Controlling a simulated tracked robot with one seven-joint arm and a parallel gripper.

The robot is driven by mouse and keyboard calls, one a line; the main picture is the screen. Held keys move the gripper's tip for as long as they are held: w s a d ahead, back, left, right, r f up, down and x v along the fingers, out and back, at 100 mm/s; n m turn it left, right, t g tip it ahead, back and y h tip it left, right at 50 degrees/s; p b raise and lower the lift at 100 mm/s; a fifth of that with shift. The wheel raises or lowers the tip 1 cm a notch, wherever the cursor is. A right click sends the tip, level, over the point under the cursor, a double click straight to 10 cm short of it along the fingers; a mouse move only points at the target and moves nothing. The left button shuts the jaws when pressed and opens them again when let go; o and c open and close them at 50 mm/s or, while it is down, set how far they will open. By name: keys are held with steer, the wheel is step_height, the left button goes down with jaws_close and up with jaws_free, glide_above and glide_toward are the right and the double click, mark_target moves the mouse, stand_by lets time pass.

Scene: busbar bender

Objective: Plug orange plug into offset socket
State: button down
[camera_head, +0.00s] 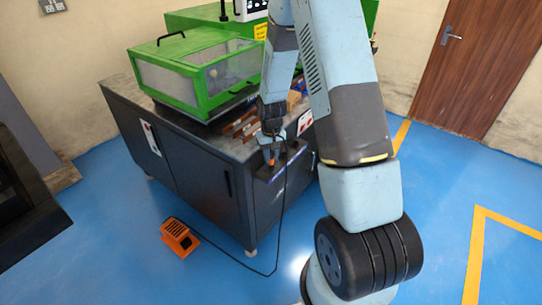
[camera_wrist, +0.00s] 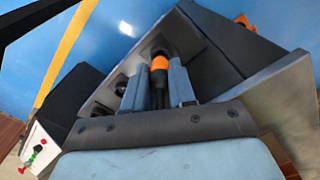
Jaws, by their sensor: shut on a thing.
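My gripper (camera_wrist: 158,76) is shut on the orange plug (camera_wrist: 160,63), a dark plug with an orange band between the two grey fingers. Its front end is at a dark round opening on a sloped grey socket panel (camera_wrist: 196,52). I cannot tell how far the plug is in. Two more dark round sockets (camera_wrist: 120,88) (camera_wrist: 88,109) lie in a row to the left on the same panel. I cannot tell which one is the offset socket. In the head view, my gripper (camera_head: 270,152) is at the dark socket box (camera_head: 292,160) on the cabinet's front right corner, the orange band showing below it.
A dark cabinet (camera_head: 205,170) carries the green bender with a clear guard (camera_head: 215,75). Copper-coloured bars (camera_head: 240,125) lie near the gripper. A black cable (camera_head: 281,225) hangs down to an orange foot pedal (camera_head: 179,238) on the blue floor. Floor at the right is clear.

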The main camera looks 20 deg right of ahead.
steer(key=shift+f, duration=1.15)
stand_by(0.6)
steer(key=c, duration=0.9)
jaws_free()
steer(key=shift+o, duration=0.2)
steer(key=shift+r, duration=0.1)
step_height(320, 180, up, 14)
steer(key=shift+f, duration=0.25)
